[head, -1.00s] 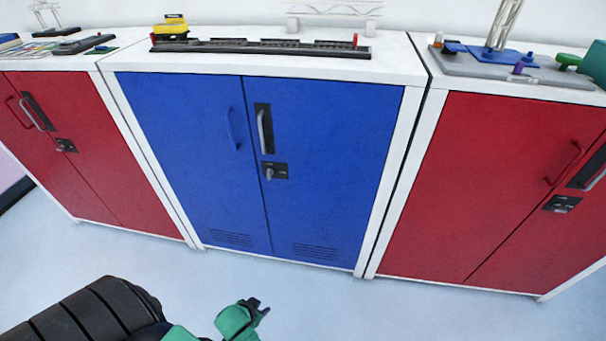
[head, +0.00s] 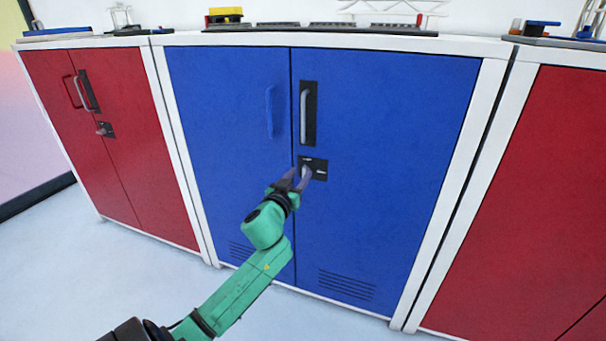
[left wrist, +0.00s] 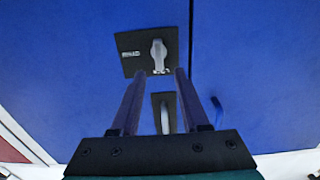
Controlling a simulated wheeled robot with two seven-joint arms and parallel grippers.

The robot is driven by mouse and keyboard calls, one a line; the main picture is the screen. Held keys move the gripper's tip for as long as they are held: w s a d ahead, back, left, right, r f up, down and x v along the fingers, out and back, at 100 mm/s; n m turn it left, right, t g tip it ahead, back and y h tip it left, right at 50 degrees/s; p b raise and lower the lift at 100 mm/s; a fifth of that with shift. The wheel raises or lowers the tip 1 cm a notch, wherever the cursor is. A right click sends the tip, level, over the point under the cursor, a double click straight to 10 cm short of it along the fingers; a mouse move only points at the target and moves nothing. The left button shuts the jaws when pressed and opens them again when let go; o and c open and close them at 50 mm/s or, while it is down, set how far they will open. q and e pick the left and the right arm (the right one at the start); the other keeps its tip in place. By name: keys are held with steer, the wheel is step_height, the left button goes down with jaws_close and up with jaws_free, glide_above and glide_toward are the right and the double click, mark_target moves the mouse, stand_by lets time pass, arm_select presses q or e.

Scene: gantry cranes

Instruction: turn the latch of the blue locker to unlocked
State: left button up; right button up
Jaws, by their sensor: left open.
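The blue locker (head: 390,130) stands straight ahead with both doors shut. Its latch (head: 317,170) is a grey knob on a dark plate below the right door's handle. In the left wrist view the latch knob (left wrist: 158,54) lies just beyond and between my fingertips. My left gripper (head: 297,178) is open in front of the latch, with its fingers overlapping part of the plate. In the left wrist view the open left gripper (left wrist: 156,76) has nothing between its fingers. The small lettering on the plate is too blurred to read. My right gripper is not in view.
The locker's grey bar handle (head: 306,115) is above the latch, and a blue handle (head: 270,112) is on the left door. Red lockers stand at left (head: 125,150) and right (head: 560,190). Model parts lie on the white tops. The floor in front is clear.

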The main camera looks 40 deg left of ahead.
mark_target(304, 169)
arm_select(q)
steer(key=x, duration=0.3)
steer(key=shift+w+a, duration=0.1)
steer(key=shift+w, duration=0.05)
jaws_close()
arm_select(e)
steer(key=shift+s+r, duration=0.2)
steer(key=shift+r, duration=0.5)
